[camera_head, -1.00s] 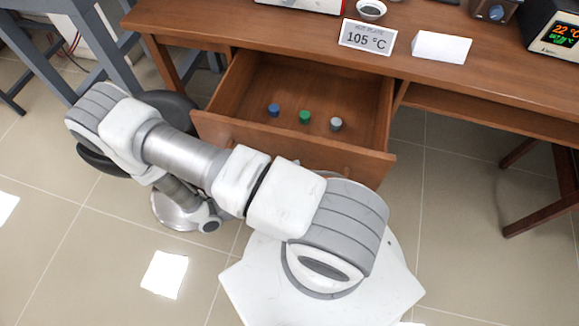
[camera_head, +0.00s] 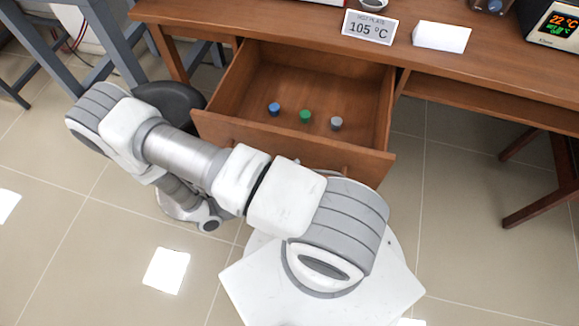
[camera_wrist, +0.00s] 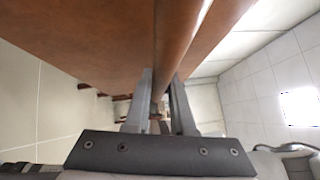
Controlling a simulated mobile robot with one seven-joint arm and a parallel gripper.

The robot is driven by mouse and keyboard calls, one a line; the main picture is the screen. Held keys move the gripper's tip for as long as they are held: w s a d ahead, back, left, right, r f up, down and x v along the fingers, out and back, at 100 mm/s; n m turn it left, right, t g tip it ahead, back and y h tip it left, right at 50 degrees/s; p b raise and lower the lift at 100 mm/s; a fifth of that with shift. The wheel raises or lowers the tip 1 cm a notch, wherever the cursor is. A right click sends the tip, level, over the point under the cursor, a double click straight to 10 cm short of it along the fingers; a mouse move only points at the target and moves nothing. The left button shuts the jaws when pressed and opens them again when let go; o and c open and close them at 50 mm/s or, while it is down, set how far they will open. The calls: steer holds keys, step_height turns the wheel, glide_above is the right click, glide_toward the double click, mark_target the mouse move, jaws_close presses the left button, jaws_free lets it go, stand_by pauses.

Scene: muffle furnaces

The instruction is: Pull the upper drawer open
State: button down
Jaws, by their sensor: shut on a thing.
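The upper drawer (camera_head: 290,140) is pulled well out of the brown desk in the head view. It holds a blue-capped piece (camera_head: 274,109), a green-capped piece (camera_head: 305,116) and a grey-capped piece (camera_head: 336,124). In the wrist view, my gripper (camera_wrist: 160,100) is shut on the drawer's handle (camera_wrist: 157,110), a narrow wooden part between the two fingers, at the drawer front (camera_wrist: 100,35). In the head view my arm hides the gripper and the handle.
The desk top (camera_head: 260,12) carries a 105 °C display sign (camera_head: 369,28), a white folded card (camera_head: 441,36) and a device with a lit display (camera_head: 556,24). A dark stool (camera_head: 172,103) stands left of the drawer.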

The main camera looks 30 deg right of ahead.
steer(key=c, duration=0.8)
jaws_free()
steer(key=shift+o, duration=0.2)
steer(key=w+a+f, duration=0.1)
steer(key=a+f, duration=0.1)
steer(key=a, duration=1.5)
steer(key=shift+w+f+p, duration=0.2)
steer(key=shift+w+p, duration=0.05)
steer(key=shift+p, duration=0.05)
steer(key=shift+a, duration=0.2)
